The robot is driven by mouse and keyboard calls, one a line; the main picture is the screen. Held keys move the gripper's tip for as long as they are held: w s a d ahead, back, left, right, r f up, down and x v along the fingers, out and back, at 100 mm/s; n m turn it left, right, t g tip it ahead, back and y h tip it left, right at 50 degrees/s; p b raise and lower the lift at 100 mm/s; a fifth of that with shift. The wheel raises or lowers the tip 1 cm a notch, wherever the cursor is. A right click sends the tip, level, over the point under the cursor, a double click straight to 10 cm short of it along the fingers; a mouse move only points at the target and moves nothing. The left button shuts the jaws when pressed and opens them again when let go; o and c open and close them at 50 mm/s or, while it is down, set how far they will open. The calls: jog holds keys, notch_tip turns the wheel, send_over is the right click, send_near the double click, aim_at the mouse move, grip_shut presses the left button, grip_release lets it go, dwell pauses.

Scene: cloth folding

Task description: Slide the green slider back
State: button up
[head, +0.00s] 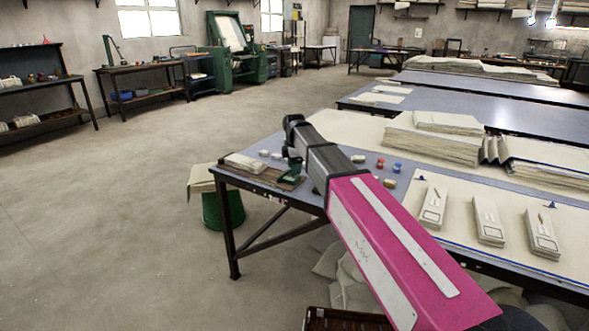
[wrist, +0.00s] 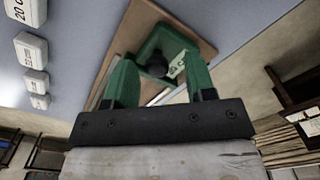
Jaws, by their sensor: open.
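In the wrist view, a green piece with a black round knob (wrist: 157,66), which looks like the green slider (wrist: 152,45), lies on a brown wooden board (wrist: 190,27). A pale marked piece lies beside the knob. My gripper (wrist: 160,72) has two green fingers, spread apart and pointing at the green piece. I see nothing held between them. Whether the fingers touch the slider is unclear. My arm hides part of that area.
The floor to the left is clear.

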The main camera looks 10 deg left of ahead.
notch_tip(320, 180, up, 10)
dwell(0.5)
jog(key=shift+s, duration=0.1)
